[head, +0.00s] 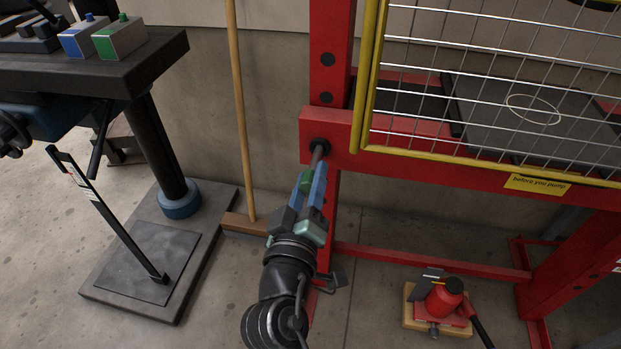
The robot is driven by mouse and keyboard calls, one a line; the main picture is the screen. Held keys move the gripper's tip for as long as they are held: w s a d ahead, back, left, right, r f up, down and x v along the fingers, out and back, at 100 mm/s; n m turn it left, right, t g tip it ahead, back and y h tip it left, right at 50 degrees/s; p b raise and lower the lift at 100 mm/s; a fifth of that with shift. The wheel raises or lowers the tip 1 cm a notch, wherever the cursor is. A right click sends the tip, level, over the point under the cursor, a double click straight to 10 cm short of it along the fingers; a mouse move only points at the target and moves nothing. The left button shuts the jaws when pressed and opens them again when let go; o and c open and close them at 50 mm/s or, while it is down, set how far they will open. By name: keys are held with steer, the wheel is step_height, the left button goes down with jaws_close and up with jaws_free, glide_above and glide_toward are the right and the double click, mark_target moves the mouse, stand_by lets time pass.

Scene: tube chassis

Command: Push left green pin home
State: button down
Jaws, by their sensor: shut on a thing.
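The green pin shows its green grip (306,182) between the fingers of my gripper (310,184). Its grey metal shank runs up from the fingers to the dark round hole in the left end of the red crossbeam (340,132). The shank's tip is at or inside this hole; how deep it sits I cannot tell. A length of shank still shows between the hole and the fingers. My gripper is shut on the pin, below and in front of the beam, and its fingers hide part of the grip.
A yellow-framed wire guard (366,75) covers the red press frame to the right. A broom (239,110) leans on the wall at left. A dark bench (95,70) carries a blue box and a green box. A red bottle jack (444,297) stands low at right.

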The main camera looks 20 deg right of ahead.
mark_target(315, 163)
stand_by(0.3)
steer(key=shift+x, duration=1.7)
steer(key=c, duration=0.5)
jaws_free()
steer(key=v, duration=1.3)
steer(key=shift+p, duration=0.45)
